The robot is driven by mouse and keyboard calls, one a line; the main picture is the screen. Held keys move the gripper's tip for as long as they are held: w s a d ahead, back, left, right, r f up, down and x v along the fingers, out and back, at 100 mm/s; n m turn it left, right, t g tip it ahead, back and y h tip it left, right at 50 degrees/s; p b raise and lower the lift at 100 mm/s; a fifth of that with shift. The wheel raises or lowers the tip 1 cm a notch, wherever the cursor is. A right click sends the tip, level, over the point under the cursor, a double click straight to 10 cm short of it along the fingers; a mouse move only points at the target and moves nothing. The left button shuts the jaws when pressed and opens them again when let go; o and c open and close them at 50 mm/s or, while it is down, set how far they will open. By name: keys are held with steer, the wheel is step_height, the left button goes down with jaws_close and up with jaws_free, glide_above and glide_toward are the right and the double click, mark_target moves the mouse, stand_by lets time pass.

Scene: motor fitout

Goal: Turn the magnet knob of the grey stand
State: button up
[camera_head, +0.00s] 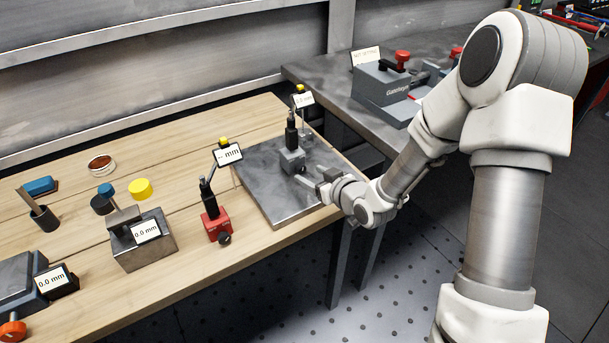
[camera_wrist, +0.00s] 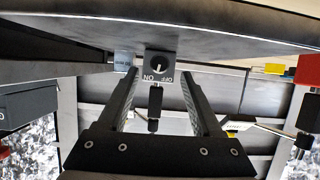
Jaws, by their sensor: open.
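The grey stand (camera_head: 290,160) is upright on a dark steel surface plate, with a black post and a dial gauge above. My gripper (camera_head: 318,182) is open, beside the stand on its near right side. In the wrist view the stand's grey face (camera_wrist: 170,77) appears upside down between my open gripper (camera_wrist: 159,73) fingertips. On it is the round dark magnet knob (camera_wrist: 159,67) with a white pointer mark, between ON and OFF lettering. The fingers appear apart from the knob, with a gap on both sides; the exact depth gap cannot be told.
The steel surface plate (camera_head: 262,190) lies on the wooden bench (camera_head: 185,265). A red stand (camera_head: 216,224) with a gauge is left of the plate. A grey block (camera_head: 143,250) with a 0.0 mm display is further left. A vise-like grey device (camera_head: 380,84) stands behind.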

mark_target(302, 170)
steer(key=shift+b+x, duration=0.3)
steer(key=shift+x, duration=1.9)
steer(key=shift+c, duration=0.2)
jaws_close()
